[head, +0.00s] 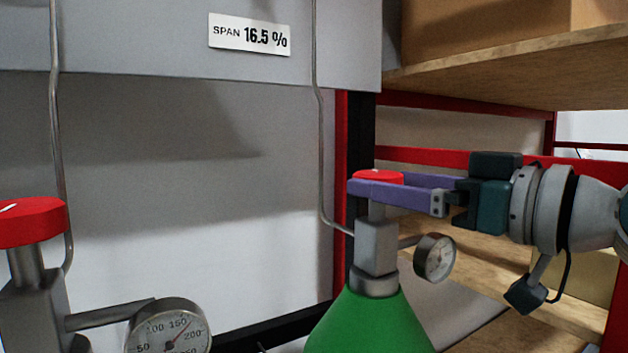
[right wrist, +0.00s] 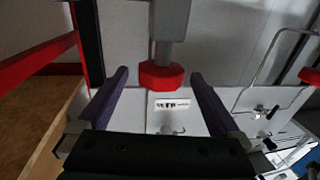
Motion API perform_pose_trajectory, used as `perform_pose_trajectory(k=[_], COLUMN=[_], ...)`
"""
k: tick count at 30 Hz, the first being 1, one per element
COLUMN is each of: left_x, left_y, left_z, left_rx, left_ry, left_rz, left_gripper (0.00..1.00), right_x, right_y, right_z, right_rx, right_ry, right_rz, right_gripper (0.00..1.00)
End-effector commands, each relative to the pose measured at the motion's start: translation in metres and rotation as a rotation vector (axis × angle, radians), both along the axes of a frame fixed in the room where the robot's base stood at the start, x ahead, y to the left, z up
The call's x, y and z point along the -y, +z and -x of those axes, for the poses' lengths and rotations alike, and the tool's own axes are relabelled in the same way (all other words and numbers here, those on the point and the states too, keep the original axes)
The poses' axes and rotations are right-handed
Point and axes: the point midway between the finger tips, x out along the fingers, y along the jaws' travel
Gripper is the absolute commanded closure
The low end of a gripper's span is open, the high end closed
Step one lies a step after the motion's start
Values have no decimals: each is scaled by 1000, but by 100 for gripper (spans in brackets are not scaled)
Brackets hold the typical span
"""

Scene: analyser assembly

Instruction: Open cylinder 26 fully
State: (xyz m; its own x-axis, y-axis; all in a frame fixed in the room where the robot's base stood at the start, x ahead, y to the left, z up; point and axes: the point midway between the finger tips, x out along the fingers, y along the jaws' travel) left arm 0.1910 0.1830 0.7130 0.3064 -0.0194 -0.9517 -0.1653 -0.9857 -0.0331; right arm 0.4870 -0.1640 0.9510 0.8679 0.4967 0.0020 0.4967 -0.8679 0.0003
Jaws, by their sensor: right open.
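A green cylinder (head: 368,325) stands at the lower middle of the head view, with a grey valve body (head: 376,245) and a red handwheel (head: 378,175) on top. No number on it is readable, so I cannot tell whether it is cylinder 26. My right gripper (head: 374,184) reaches in from the right with its purple fingers at the handwheel's height. In the right wrist view the red handwheel (right wrist: 161,76) lies between the two open fingers, with a gap on each side. My left gripper is not in view.
A second valve with a red handwheel (head: 32,222) and a gauge (head: 168,328) stands at the left. A small gauge (head: 435,257) sticks out right of the green cylinder's valve. A grey box labelled "SPAN 16.5 %" (head: 249,34) hangs above. Wooden shelves (head: 520,70) are at the right.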

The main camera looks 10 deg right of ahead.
Motion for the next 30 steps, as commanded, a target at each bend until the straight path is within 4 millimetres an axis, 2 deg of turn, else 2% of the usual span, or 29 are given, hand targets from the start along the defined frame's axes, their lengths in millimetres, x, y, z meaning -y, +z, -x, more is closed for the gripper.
perform_pose_trajectory(k=[3, 9, 20, 30], left_x=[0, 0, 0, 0], left_y=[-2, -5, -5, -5], left_z=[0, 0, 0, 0], left_rx=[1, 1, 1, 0], left_ry=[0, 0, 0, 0], left_rz=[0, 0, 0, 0], left_gripper=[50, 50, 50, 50], right_x=[-12, -25, -28, -28], right_y=[0, -1, -1, -1], right_z=[-21, -43, -48, -48], right_rx=[0, -1, -2, -2], right_ry=[1, 1, 1, 1], right_rz=[-4, 0, 1, 1], right_gripper=[0, 0, 0, 37])
